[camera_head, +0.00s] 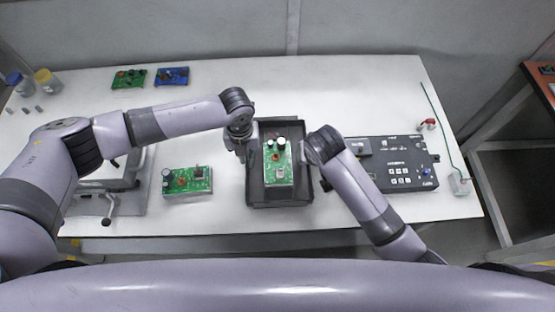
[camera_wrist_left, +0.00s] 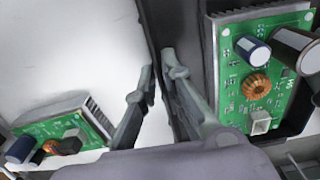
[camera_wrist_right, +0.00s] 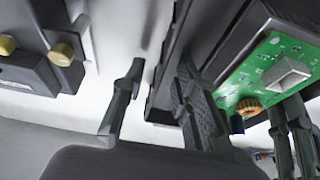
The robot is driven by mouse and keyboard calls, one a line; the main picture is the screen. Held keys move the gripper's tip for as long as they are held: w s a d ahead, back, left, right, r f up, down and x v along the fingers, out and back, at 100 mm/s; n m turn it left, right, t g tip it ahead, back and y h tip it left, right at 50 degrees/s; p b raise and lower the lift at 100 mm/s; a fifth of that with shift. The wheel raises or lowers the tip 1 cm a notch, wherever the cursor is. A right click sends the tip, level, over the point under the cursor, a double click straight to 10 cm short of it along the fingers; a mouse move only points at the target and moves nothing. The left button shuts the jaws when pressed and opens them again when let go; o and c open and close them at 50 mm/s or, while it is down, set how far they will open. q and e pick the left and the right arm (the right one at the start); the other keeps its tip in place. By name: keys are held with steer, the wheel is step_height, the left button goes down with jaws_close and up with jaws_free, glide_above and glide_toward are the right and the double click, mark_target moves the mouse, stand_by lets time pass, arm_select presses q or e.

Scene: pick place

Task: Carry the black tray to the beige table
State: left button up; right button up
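The black tray (camera_head: 253,187) stands on the white table with a green circuit board (camera_head: 278,170) inside. My left gripper (camera_head: 241,148) is at its left wall. In the left wrist view its fingers (camera_wrist_left: 158,80) straddle that wall, apart, with a narrow gap. My right gripper (camera_wrist_right: 160,75) straddles the right wall in the right wrist view, one finger outside and one inside. Light table shows between its outer finger and the wall. In the head view my right wrist hides that gripper. No clearly beige table shows.
The white table (camera_head: 225,220) also holds a second green board (camera_head: 187,180) left of the tray and a black control box (camera_head: 400,165) close on its right. Small green (camera_head: 129,78) and blue (camera_head: 172,76) boards lie at the back. An orange-topped table (camera_head: 543,78) stands far right.

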steer(key=shift+w+f, duration=0.1)
steer(key=shift+f, duration=0.15)
jaws_close()
stand_by(0.8)
